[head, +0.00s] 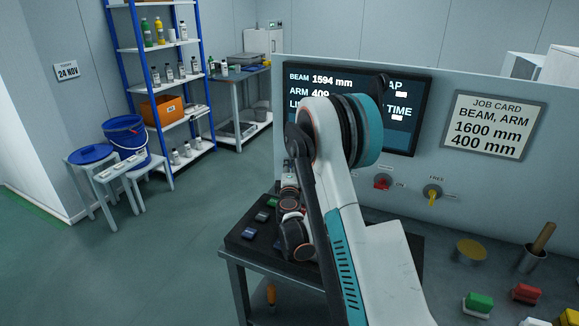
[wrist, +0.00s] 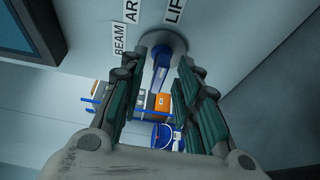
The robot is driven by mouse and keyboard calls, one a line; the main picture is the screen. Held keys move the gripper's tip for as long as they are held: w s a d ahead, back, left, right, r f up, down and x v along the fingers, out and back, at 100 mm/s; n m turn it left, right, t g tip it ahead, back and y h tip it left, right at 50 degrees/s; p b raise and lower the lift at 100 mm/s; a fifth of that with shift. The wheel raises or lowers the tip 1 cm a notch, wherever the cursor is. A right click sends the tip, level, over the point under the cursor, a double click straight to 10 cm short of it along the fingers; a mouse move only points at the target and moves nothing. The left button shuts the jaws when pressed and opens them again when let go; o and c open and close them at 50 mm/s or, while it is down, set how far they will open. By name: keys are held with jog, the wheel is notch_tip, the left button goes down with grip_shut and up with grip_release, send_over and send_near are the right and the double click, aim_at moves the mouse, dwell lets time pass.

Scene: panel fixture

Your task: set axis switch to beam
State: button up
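The axis switch (wrist: 161,66) shows in the wrist view as a round grey base on the panel with a blue lever. Labels BEAM (wrist: 120,38), ARM (wrist: 132,10) and LIFT (wrist: 175,10) stand around it. I cannot tell which label the lever points at. My gripper (wrist: 164,60) is open, its dark green fingers on either side of the lever with visible gaps. Contact cannot be made out. In the head view my arm hides the switch. The display (head: 412,140) there reads BEAM 1594 mm; its ARM line is partly covered.
A job card (head: 495,124) reads beam 1600 mm, arm 400 mm. A red knob (head: 382,182) and a yellow FREE knob (head: 432,191) sit on the panel. Coloured blocks (head: 479,301) lie on the bench. Shelves (head: 163,48) and a blue bucket (head: 125,134) stand well away.

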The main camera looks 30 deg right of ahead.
grip_shut()
jog(key=shift+r+n+g, duration=0.1)
jog(key=shift+n+g, duration=0.3)
jog(key=shift+n, duration=0.1)
jog(key=n+g+p, duration=0.1)
jog(key=n+g, duration=0.1)
jog(key=n, duration=0.2)
jog(key=n+g+h+p, duration=0.1)
jog(key=n+g, duration=0.1)
jog(key=n, duration=0.2)
jog(key=n+g+p, duration=0.1)
jog(key=n+g, duration=0.1)
jog(key=n, duration=0.2)
jog(key=shift+w+a+r+g+h, duration=0.15)
jog(key=shift+a+g+h, duration=0.05)
jog(key=shift+g+h, duration=0.2)
dwell(0.4)
dwell(0.4)
